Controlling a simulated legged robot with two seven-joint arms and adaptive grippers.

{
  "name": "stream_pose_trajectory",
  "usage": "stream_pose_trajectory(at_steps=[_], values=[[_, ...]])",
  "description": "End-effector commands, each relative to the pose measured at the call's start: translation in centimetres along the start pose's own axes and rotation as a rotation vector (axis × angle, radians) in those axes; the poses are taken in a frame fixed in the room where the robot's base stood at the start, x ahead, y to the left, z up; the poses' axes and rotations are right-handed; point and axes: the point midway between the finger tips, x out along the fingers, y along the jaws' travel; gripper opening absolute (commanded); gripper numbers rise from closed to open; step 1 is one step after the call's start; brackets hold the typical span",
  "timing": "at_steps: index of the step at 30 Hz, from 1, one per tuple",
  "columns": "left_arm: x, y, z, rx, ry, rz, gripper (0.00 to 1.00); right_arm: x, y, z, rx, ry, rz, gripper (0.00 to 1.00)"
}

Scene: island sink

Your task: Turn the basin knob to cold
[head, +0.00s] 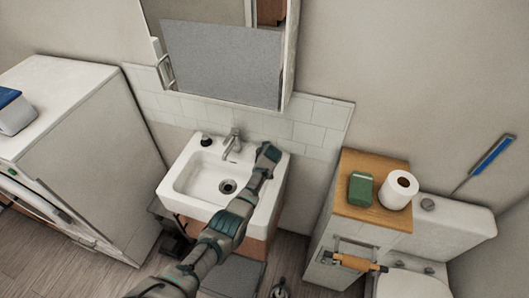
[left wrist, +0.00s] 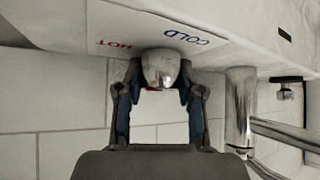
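The white basin (head: 184,185) with its chrome faucet (head: 232,143) is against the tiled wall in the head view. My left gripper (head: 268,157) is at the basin's back right corner and hides the knob there. In the left wrist view, the round metal basin knob (left wrist: 161,66) lies between the fingertips of my left gripper (left wrist: 161,72), which appear to touch its sides. A red mark shows at the knob's lower edge. The blue COLD label (left wrist: 187,37) and red HOT label (left wrist: 114,44) appear upside down. A small piece of what looks like my right gripper (head: 279,289) shows at the bottom edge.
A mirror cabinet (head: 220,62) hangs above the basin. A white washer (head: 98,140) stands at the left. At the right, a wooden-topped cabinet (head: 350,208) carries a green box (head: 360,189) and a toilet roll (head: 398,190). A chrome post (left wrist: 240,105) stands close right of the left gripper.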

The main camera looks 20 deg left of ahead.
Motion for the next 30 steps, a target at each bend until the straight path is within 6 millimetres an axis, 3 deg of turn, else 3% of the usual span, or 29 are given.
stream_pose_trajectory(at_steps=[1, 3, 10, 19, 25, 30], values=[[0.0, 0.1, 0.0, -0.001, -0.001, 0.002, 0.15, 0.0, 0.0, 0.0, 0.0, 0.0, 0.0, 0.0], [0.0, 0.1, 0.1, -0.001, -0.001, 0.003, 0.02, 0.0, 0.0, 0.0, 0.0, 0.0, 0.0, 0.0], [-0.1, 0.1, 0.1, 0.007, -0.002, 0.011, 0.02, -0.2, 0.0, 0.0, 0.0, 0.005, 0.0, 0.0], [-0.3, 0.1, -0.1, 0.099, -0.003, 0.106, 0.02, -0.7, 0.0, 5.2, -0.008, -0.021, -0.001, 0.0], [-0.2, 0.0, -0.1, 0.22, -0.002, 0.226, 0.02, -2.5, 0.1, 4.5, -0.008, -0.014, 0.0, 0.0], [0.0, 0.0, 0.1, 0.332, -0.001, 0.339, 0.02, -2.7, 0.1, 4.4, -0.007, -0.015, 0.0, 0.0]])
